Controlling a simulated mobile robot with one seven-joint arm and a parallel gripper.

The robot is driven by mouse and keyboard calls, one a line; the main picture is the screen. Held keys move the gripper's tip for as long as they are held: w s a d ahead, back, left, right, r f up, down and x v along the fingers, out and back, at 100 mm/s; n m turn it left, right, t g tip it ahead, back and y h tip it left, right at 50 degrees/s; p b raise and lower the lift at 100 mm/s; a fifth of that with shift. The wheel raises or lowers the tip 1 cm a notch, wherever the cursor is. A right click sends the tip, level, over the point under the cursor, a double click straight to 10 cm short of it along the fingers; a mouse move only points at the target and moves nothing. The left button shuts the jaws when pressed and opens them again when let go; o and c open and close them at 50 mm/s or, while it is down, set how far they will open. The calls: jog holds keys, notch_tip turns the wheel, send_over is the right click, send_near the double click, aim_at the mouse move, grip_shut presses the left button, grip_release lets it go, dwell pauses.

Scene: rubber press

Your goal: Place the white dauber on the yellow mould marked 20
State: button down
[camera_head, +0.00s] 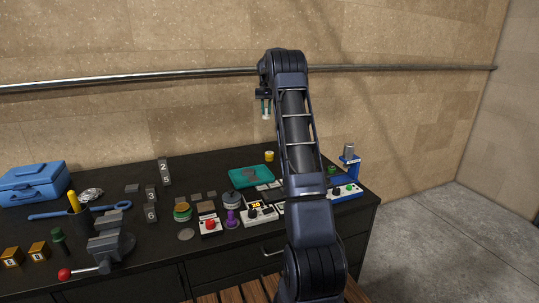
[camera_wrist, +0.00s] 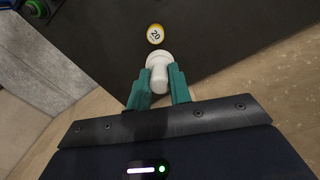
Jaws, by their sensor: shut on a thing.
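My gripper (camera_wrist: 160,88) is shut on the white dauber (camera_wrist: 158,65), with its teal fingers on either side of the handle. The dauber's wide round end points away from the palm. In the head view the dauber (camera_head: 266,110) hangs high above the bench, under my gripper (camera_head: 265,102). The yellow mould marked 20 (camera_wrist: 155,34) lies on the black bench top, just beyond the dauber's wide end in the wrist view. It also shows in the head view (camera_head: 269,156) near the back edge, below the dauber. The dauber and the mould are apart.
A teal tray (camera_head: 240,178) stands in front of the mould. A blue press (camera_head: 349,170) is at the right end of the bench. A blue toolbox (camera_head: 33,183) and a vise (camera_head: 110,240) are at the left.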

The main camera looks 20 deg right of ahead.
jog(key=shift+w+d+f, duration=0.1)
jog(key=shift+d, duration=0.55)
jog(key=shift+d+f+m, duration=0.2)
jog(key=shift+d+m, duration=0.05)
jog(key=shift+m, duration=0.05)
send_over(269, 153)
notch_tip(269, 153, down, 20)
jog(key=shift+w+d+r, duration=0.1)
jog(key=shift+d+r, duration=0.05)
jog(key=shift+r, duration=0.1)
jog(key=shift+f, duration=0.1)
jog(key=c, duration=1.3)
grip_release()
